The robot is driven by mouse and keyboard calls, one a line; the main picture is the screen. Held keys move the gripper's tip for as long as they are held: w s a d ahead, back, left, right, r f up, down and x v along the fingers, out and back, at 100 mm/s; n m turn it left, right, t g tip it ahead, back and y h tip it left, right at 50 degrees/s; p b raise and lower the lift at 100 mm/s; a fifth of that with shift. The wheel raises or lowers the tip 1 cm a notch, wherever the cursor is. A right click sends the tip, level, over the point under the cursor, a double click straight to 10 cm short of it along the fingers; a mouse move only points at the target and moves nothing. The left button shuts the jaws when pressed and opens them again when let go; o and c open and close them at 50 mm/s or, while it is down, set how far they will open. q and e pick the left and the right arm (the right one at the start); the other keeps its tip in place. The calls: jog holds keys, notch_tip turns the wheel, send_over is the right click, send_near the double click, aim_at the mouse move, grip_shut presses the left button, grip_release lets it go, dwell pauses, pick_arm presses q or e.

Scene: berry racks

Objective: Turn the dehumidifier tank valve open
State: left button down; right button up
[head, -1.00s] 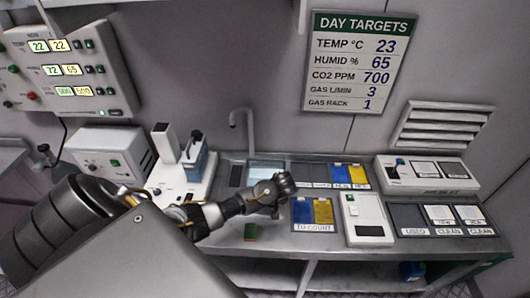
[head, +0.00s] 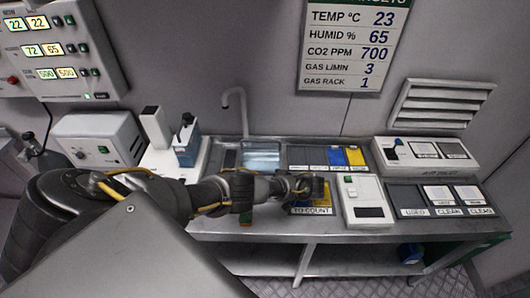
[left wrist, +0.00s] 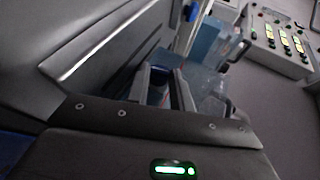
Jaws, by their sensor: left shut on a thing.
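An arm comes in from the left in the head view, and its dark end (head: 300,188) is over the to-count tray. The fingers cannot be made out there. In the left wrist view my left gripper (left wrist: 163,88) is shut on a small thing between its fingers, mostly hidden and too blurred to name. I cannot make out a tank valve for certain. A white box with a knob and green button (head: 100,140) stands at the left. A dark knobbed fitting (head: 30,138) is left of it, under a cable. My right gripper is not in view.
A control panel (head: 58,50) hangs at the upper left and shows in the left wrist view (left wrist: 280,40). The counter holds a blue-and-white device (head: 187,145), a sink, the to-count tray (head: 311,211) and a white scale-like device (head: 365,200). A targets board (head: 345,50) hangs behind.

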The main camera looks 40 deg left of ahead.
pick_arm(q)
jog(key=shift+d+f+g+y, duration=0.15)
jog(key=shift+g+y, duration=0.15)
jog(key=shift+y, duration=0.2)
jog(key=c, duration=1.2)
grip_release()
